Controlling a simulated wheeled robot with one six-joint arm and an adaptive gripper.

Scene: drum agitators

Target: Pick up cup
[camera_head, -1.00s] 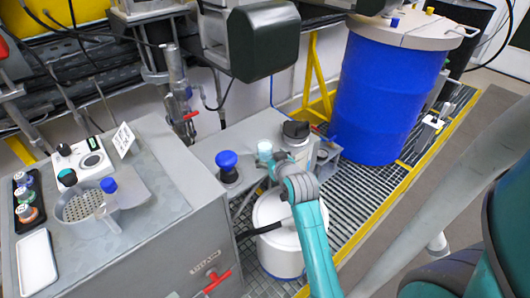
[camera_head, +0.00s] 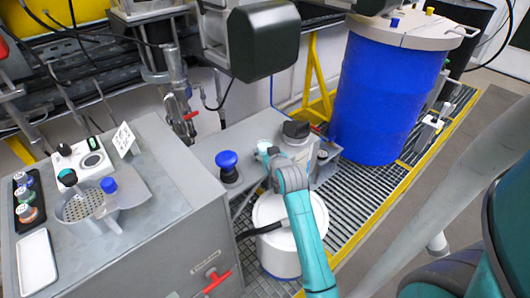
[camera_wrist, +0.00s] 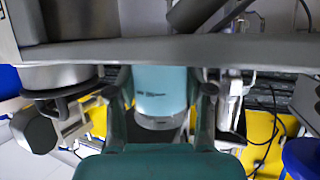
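A pale teal cup (camera_head: 264,147) stands by the edge of the grey metal shelf, between a blue knob and a dark-capped metal container. In the wrist view the cup (camera_wrist: 160,92) is between my two fingers, with dark small print on its side. My gripper (camera_head: 270,158) is at the cup, and its wrist hides the cup's lower part in the head view. In the wrist view my gripper (camera_wrist: 162,105) is open, one finger on each side of the cup, with narrow gaps that look clear, mainly on the right.
The blue knob (camera_head: 228,165) stands left of the cup and the dark-capped container (camera_head: 296,140) close on its right. A white bucket (camera_head: 280,250) is below my arm. A large blue drum (camera_head: 385,100) stands behind at right.

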